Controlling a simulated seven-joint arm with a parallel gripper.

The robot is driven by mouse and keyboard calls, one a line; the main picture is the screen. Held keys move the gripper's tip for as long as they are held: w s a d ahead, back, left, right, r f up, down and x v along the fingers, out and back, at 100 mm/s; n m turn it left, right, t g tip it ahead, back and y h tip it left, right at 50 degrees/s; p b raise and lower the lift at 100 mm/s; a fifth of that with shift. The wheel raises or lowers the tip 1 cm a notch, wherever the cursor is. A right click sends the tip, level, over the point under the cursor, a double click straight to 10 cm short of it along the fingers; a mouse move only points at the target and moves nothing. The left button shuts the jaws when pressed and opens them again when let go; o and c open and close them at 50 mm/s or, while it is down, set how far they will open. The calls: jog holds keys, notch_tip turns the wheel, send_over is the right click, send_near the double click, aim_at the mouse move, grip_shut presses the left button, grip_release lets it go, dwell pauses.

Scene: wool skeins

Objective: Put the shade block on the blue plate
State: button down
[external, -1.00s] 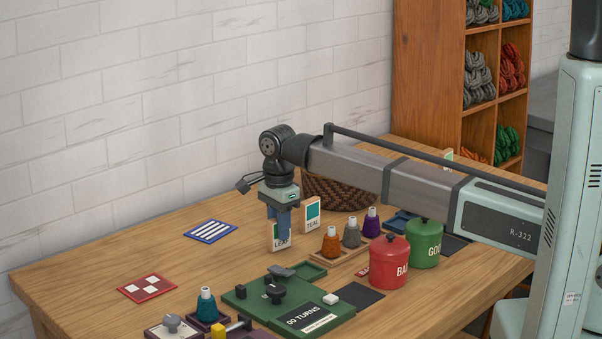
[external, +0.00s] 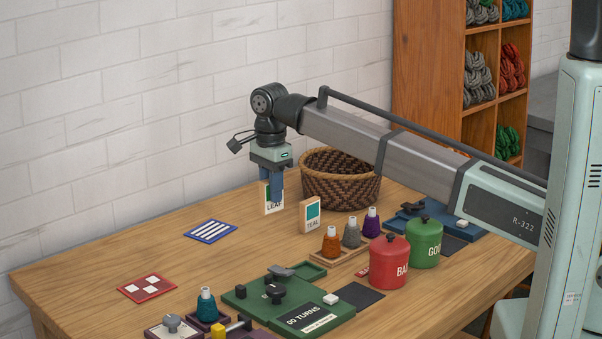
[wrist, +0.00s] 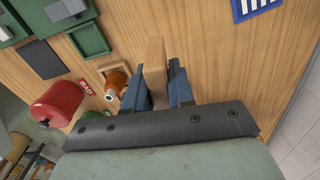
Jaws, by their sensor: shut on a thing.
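My gripper (external: 271,185) is shut on the LEAF shade block (external: 273,208), a thin upright block with a green patch on a pale face. It holds the block above the table; in the wrist view the block's wooden edge (wrist: 154,60) stands between the blue fingers (wrist: 160,88). The blue plate (external: 210,231), with white stripes, lies flat to the left of and lower than my gripper in the external view, with nothing on it. It also shows at the top right of the wrist view (wrist: 240,12). A second block, TEAL (external: 310,216), stands upright on the table to the right.
A woven basket (external: 340,190) stands behind the TEAL block. Several wool cones sit on a wooden tray (external: 318,257), with red (external: 389,270) and green (external: 424,248) canisters to the right. A red plate (external: 147,288) lies front left. The table between block and blue plate looks clear.

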jog(key=w+a+r, duration=0.1)
jog(key=w+a, duration=0.4)
jog(key=a, duration=0.3)
jog(key=w+a, duration=0.4)
jog(key=a, duration=0.4)
jog(key=n, duration=0.1)
send_over(211, 230)
jog(key=shift+f, duration=5)
jog(key=c, duration=1.4)
grip_release()
jog(key=shift+f, duration=0.15)
jog(key=o, duration=0.4)
jog(key=shift+o, duration=0.2)
notch_tip(211, 230, up, 12)
jog(key=shift+r, duration=0.2)
